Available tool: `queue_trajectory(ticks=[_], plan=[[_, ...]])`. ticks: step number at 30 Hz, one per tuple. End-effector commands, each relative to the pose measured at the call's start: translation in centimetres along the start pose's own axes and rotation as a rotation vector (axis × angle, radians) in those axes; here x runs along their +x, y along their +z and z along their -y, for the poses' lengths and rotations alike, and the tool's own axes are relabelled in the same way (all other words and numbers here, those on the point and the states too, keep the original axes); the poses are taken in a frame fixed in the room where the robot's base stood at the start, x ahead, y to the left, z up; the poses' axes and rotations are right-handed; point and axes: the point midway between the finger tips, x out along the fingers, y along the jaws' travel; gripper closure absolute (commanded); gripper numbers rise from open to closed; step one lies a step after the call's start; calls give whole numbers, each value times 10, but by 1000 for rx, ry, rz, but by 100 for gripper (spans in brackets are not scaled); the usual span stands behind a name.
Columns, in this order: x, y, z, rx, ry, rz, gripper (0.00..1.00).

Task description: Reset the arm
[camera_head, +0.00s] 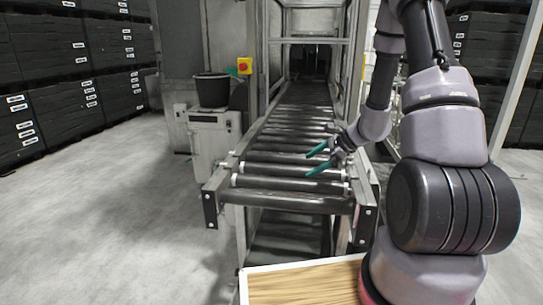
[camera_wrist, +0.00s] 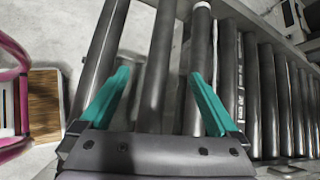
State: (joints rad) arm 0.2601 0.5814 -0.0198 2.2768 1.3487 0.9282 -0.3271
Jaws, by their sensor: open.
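My gripper (camera_head: 318,160) has two teal fingers and hangs over the near end of a roller conveyor (camera_head: 290,204). The fingers are spread apart with nothing between them. In the wrist view my gripper (camera_wrist: 160,95) is open above the dark rollers (camera_wrist: 162,60), with bare rollers showing between the fingers. My arm comes down from the right side of the head view. I cannot tell the exact height of the fingertips above the rollers.
The conveyor runs back into a metal frame (camera_head: 315,40). A black bucket (camera_head: 212,90) stands on a grey cabinet (camera_head: 214,140) to the left. A wooden surface (camera_head: 305,284) is in front. Stacked black crates (camera_head: 60,75) line the back left. Floor at left is clear.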

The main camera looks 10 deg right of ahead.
Motion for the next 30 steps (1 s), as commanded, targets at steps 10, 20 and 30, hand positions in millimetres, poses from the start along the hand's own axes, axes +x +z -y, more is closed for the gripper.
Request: queue_trajectory(ticks=[10, 20, 30], plan=[[-93, 129, -14, -499, 94, -18, 3], [-186, 200, -64, -966, 160, -172, 3], [-271, 225, -111, -1349, 160, -435, 3]])
